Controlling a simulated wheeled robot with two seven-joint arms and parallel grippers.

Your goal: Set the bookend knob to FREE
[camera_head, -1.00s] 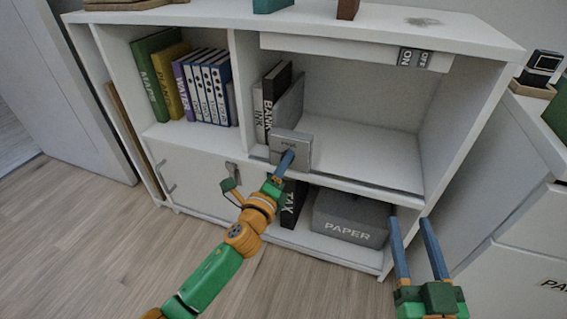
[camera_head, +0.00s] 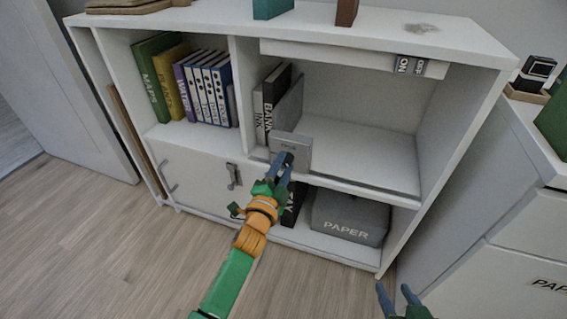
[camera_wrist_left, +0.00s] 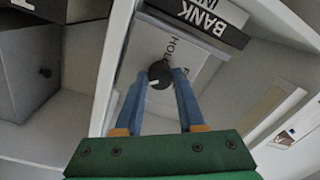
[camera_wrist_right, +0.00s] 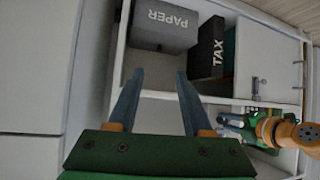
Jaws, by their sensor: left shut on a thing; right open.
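The grey bookend plate (camera_head: 297,146) stands upright at the front of the upper middle shelf, beside the black and grey books. Its round black knob (camera_wrist_left: 160,75) carries a short white mark. Lettering that reads HOLD shows on the plate (camera_wrist_left: 184,48) above the knob in the left wrist view; I cannot read a FREE label. My left gripper (camera_head: 284,163) is shut on the knob, one blue finger on each side. My right gripper (camera_head: 396,291) is open and empty at the bottom right, in front of the shelf; its spread fingers also show in the right wrist view (camera_wrist_right: 160,85).
A grey PAPER box (camera_head: 349,216) and a dark TAX book (camera_wrist_right: 205,50) stand on the lower shelf. The upper shelf right of the bookend is bare (camera_head: 370,150). A white drawer cabinet (camera_head: 520,215) stands at the right. Open floor lies in front.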

